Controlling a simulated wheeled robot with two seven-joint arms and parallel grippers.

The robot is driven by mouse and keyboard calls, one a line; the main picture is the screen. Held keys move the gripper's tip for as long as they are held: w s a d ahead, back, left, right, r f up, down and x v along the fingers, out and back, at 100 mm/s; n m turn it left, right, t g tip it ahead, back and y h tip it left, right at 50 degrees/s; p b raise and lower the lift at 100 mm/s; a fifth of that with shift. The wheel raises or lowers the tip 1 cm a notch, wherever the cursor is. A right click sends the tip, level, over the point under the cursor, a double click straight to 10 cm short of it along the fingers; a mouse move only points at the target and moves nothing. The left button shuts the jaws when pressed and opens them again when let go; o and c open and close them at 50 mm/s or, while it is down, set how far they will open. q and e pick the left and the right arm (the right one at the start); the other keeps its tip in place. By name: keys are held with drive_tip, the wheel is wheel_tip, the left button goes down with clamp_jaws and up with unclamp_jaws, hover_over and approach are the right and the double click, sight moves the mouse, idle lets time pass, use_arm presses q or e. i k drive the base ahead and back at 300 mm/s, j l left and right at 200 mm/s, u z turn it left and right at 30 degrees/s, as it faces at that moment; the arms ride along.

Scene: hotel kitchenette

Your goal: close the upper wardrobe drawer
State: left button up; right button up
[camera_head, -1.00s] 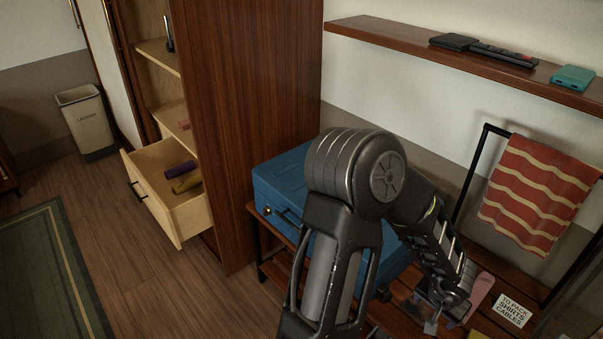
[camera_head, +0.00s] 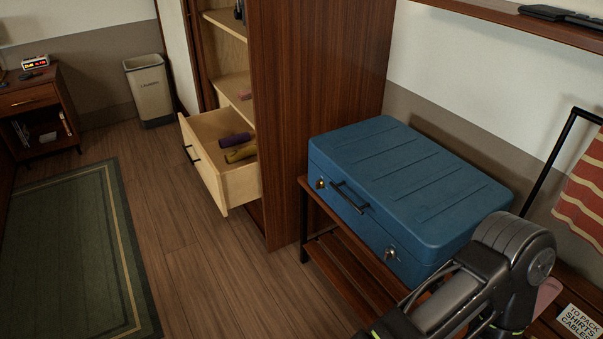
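The wardrobe (camera_head: 318,100) stands in the middle of the view, its dark wood side panel facing me. Its upper drawer (camera_head: 240,186) is pulled well out to the left. The drawer is pale wood with a dark handle (camera_head: 191,155) on its front. A purple rolled item (camera_head: 235,140) and a yellow-olive rolled item (camera_head: 241,153) lie inside. My arm (camera_head: 500,265) shows at the lower right, far from the drawer. Neither gripper can be seen; the end of the visible arm is out of the frame or hidden.
A blue suitcase (camera_head: 410,190) lies on a wooden rack (camera_head: 345,262) right of the wardrobe. A laundry bin (camera_head: 149,90), a nightstand (camera_head: 38,110) and a green rug (camera_head: 75,250) are to the left. The wooden floor (camera_head: 190,250) before the drawer is clear.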

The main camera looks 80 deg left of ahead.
sight(236, 183)
drive_tip(key=u, duration=0.45)
drive_tip(key=k+u, duration=0.1)
drive_tip(key=u, duration=0.35)
drive_tip(key=j+u, duration=0.1)
drive_tip(key=u, duration=0.35)
drive_tip(key=j+u, duration=0.1)
drive_tip(key=u, duration=0.35)
drive_tip(key=k+j+u, duration=0.1)
drive_tip(key=u, duration=0.35)
drive_tip(key=j+u, duration=0.1)
drive_tip(key=u, duration=0.8)
